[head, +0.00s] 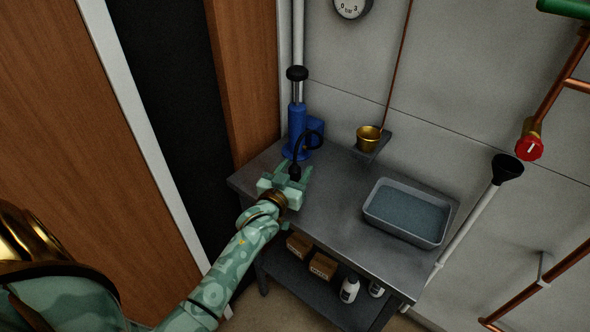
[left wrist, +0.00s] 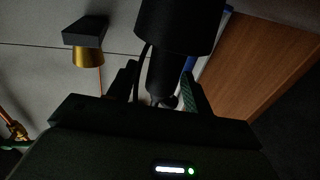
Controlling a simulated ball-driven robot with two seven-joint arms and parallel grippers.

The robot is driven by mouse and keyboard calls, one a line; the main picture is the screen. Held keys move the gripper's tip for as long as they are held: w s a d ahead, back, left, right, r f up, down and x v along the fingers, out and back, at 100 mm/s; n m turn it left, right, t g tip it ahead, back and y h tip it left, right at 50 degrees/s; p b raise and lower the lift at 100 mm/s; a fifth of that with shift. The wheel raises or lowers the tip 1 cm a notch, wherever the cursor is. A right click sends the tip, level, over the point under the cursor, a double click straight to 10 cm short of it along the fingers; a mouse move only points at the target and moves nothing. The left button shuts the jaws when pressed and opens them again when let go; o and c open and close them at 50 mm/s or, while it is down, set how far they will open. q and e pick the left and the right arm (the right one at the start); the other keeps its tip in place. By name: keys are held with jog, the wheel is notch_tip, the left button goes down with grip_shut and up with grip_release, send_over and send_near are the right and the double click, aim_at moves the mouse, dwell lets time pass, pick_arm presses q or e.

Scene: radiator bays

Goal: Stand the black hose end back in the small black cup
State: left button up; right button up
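The black hose end (head: 295,172) hangs at the end of a curved black hose from the blue pump (head: 298,130), above the grey bench. My left gripper (head: 294,173) is at the hose end, with one finger on each side of it. The fingers look spread, and a narrow gap shows beside the dark piece. In the left wrist view the hose end (left wrist: 163,78) is between the fingertips, with a wider black cylinder (left wrist: 175,25) above it in the picture. I cannot tell whether that cylinder is the small black cup. My right gripper is not in view.
A grey tray (head: 372,212) stands on the bench (head: 335,205), right of my left gripper. A brass cup (head: 367,138) is on a small wall bracket behind. Boxes (head: 322,266) and white bottles (head: 349,290) are on the lower shelf. The wooden panel (head: 243,70) is at the left.

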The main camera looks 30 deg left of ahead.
pick_arm(q)
jog(key=shift+r, duration=0.25)
jog(key=s+d+p, duration=0.2)
jog(key=s, duration=1)
jog(key=s+d+f+m+g+h, duration=0.1)
jog(key=s+d+f+g, duration=0.2)
jog(key=f, duration=0.6)
jog(key=s+d+f+m+g+h, duration=0.15)
jog(key=s+f, duration=0.35)
jog(key=f, duration=0.5)
jog(key=s+d+f+g, duration=0.2)
jog(key=s+f+g, duration=0.2)
jog(key=f, duration=0.5)
jog(key=s+f+m+g, duration=0.1)
jog(key=s+f+g, duration=0.3)
jog(key=s, duration=1)
jog(key=s+f+m+g, duration=0.2)
jog(key=s+f+g, duration=0.2)
jog(key=s+f, duration=0.6)
jog(key=s, duration=0.5)
jog(key=shift+s+a+f+g, duration=0.15)
jog(key=shift+s+g, duration=0.15)
jog(key=shift+g, duration=0.05)
jog(key=shift+w, duration=0.1)
